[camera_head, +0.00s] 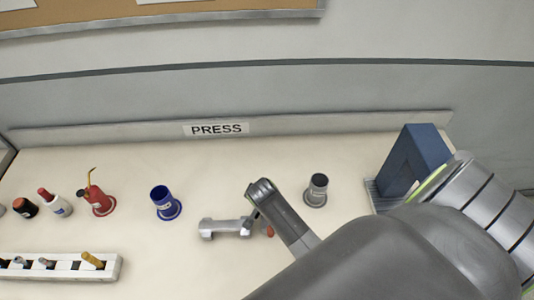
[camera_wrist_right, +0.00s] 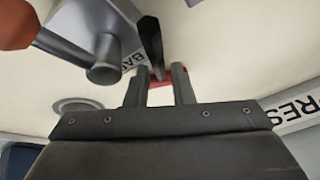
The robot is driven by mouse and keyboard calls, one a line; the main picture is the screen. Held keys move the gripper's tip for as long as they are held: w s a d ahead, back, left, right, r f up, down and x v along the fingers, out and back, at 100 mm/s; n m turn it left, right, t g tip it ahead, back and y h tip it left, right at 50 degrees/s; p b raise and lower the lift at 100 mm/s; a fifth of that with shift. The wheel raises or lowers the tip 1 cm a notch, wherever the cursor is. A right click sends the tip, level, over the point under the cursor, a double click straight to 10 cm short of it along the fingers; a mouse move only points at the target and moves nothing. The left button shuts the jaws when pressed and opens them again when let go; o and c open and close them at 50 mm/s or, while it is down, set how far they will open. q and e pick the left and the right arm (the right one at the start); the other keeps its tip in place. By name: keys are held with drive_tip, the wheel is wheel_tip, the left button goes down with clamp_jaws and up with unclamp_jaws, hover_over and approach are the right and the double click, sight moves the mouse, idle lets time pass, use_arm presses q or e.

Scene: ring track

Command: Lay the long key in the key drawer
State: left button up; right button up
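My right gripper (camera_head: 262,188) reaches over the bench from the lower right, beside a grey metal fixture (camera_head: 225,228). In the right wrist view its two fingers (camera_wrist_right: 161,82) stand a little apart, with a red piece (camera_wrist_right: 160,80) at the tips. A black bar (camera_wrist_right: 150,42) runs up from that red piece. It may be the long key, but I cannot tell for sure, nor whether the fingers grip it. I cannot identify the key drawer; a blue box (camera_head: 408,165) stands at the right, partly behind my arm. My left gripper is not in view.
A blue cup (camera_head: 163,200) and a grey cup (camera_head: 317,188) stand on the bench. A red oil can (camera_head: 98,200) and bottles (camera_head: 56,205) are at the left. A white rack (camera_head: 112,268) holds several small items. A PRESS sign (camera_head: 219,129) is at the back.

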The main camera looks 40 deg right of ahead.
drive_tip(key=shift+w+f, duration=0.1)
drive_tip(key=shift+f, duration=0.15)
drive_tip(key=shift+a+r, duration=0.1)
drive_tip(key=shift+r, duration=0.05)
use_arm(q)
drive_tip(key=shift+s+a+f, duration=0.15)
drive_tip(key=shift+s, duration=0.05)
use_arm(e)
drive_tip(key=shift+f, duration=0.2)
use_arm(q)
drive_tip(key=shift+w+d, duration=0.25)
use_arm(e)
drive_tip(key=shift+f, duration=0.1)
clamp_jaws()
